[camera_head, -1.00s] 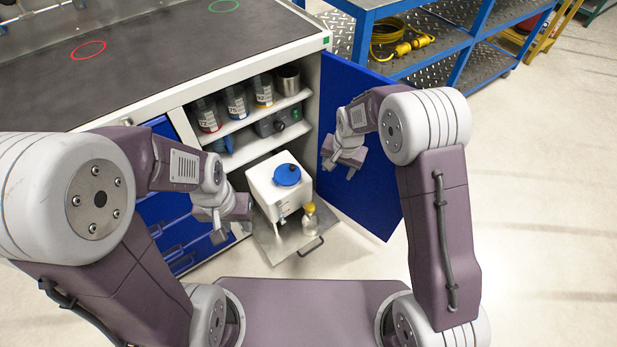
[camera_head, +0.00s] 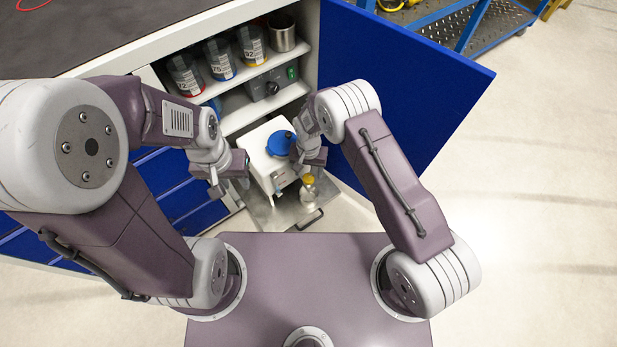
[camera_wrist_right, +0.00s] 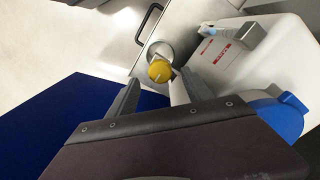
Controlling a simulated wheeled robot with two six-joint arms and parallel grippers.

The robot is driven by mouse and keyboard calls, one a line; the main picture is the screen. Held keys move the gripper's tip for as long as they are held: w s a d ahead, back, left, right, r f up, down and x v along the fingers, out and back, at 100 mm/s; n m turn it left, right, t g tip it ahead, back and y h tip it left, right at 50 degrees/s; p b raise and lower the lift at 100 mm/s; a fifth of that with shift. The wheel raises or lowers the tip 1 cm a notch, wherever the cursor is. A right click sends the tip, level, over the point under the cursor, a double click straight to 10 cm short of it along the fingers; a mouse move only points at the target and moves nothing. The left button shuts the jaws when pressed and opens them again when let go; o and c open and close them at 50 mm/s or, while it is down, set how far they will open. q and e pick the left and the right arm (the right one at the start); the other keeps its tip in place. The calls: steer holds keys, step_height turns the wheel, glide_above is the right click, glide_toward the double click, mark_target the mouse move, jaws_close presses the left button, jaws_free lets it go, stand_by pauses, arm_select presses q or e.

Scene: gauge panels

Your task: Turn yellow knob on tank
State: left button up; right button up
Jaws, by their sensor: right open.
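The white tank (camera_head: 264,165) with a blue lid (camera_head: 281,144) stands on the low pull-out tray. The round yellow knob (camera_head: 308,180) tops a small pale or clear piece in front of the tank; I cannot tell how the two connect. In the right wrist view the yellow knob (camera_wrist_right: 160,71) lies just beyond and between the fingertips, and the tank (camera_wrist_right: 235,75) is to its right. My right gripper (camera_head: 308,168) is open, just above the knob, with nothing held. My left gripper (camera_head: 228,178) hangs left of the tank, apart from it; its jaw gap is unclear.
The metal tray (camera_head: 285,213) has a dark handle (camera_head: 309,220) at its front. The blue cabinet door (camera_head: 430,85) stands open on the right. Shelves above the tank hold labelled containers (camera_head: 220,60), a metal cup (camera_head: 282,32) and a grey box (camera_head: 268,86). Floor to the right is free.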

mark_target(309, 177)
step_height(309, 177, down, 4)
steer(key=shift+r+b, duration=0.15)
steer(key=shift+b, duration=0.35)
arm_select(q)
steer(key=shift+f, duration=0.85)
arm_select(e)
jaws_close()
steer(key=shift+r+n+p, duration=0.15)
steer(key=shift+n+p, duration=0.4)
steer(key=shift+n, duration=0.65)
steer(key=n, duration=0.3)
arm_select(q)
steer(key=shift+r, duration=0.7)
arm_select(e)
jaws_free()
